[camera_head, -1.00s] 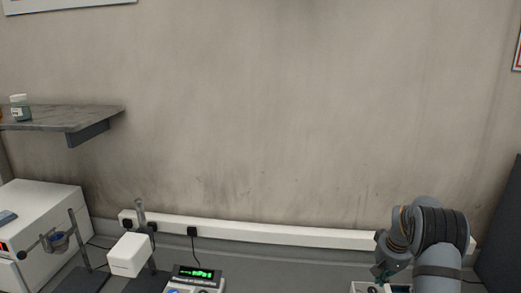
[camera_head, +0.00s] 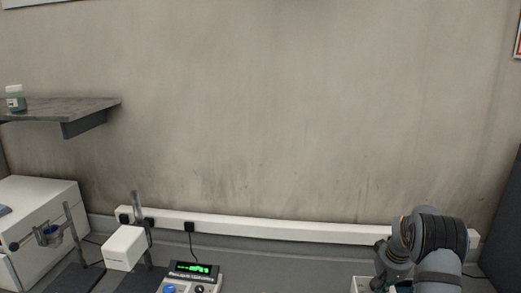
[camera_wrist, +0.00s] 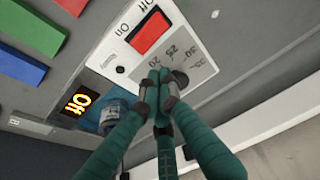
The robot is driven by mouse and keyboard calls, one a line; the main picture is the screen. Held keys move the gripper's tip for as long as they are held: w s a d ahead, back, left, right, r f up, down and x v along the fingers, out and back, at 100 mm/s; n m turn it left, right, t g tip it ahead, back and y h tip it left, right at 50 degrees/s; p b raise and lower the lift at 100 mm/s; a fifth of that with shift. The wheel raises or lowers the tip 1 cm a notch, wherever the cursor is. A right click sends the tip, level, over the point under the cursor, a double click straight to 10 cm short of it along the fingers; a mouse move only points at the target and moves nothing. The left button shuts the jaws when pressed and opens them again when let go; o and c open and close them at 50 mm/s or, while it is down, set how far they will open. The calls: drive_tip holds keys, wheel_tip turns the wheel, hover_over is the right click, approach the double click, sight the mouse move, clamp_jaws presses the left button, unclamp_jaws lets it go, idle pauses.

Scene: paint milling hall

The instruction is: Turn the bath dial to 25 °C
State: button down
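The bath's control panel (camera_wrist: 188,62) shows at an angle in the wrist view, with printed marks such as 20, 25 and 30. My gripper (camera_wrist: 160,84) has teal fingers that come together at the tips, over the panel beside the scale. In the head view my gripper is low at the right, mostly hidden by my arm, above a white unit (camera_head: 362,284) cut off by the frame.
A red switch (camera_wrist: 149,33) marked On and Off sits close to my fingers. In the head view, a device with a green display (camera_head: 192,268) and a white box on a stand (camera_head: 125,248) are at lower left.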

drive_tip(key=shift+w+r, duration=0.1)
drive_tip(key=shift+w, duration=0.25)
idle(0.8)
drive_tip(key=shift+a+b, duration=0.4)
drive_tip(key=shift+b, duration=0.1)
drive_tip(key=shift+a+r+b, duration=0.15)
drive_tip(key=shift+a+b, duration=0.3)
drive_tip(key=shift+a, duration=0.15)
drive_tip(key=shift+s+f+b, duration=0.2)
drive_tip(key=shift+s+b, duration=0.05)
drive_tip(key=shift+b, duration=0.2)
wheel_tip(320, 180, up, 6)
drive_tip(key=p, duration=0.4)
drive_tip(key=shift+s+d, duration=0.15)
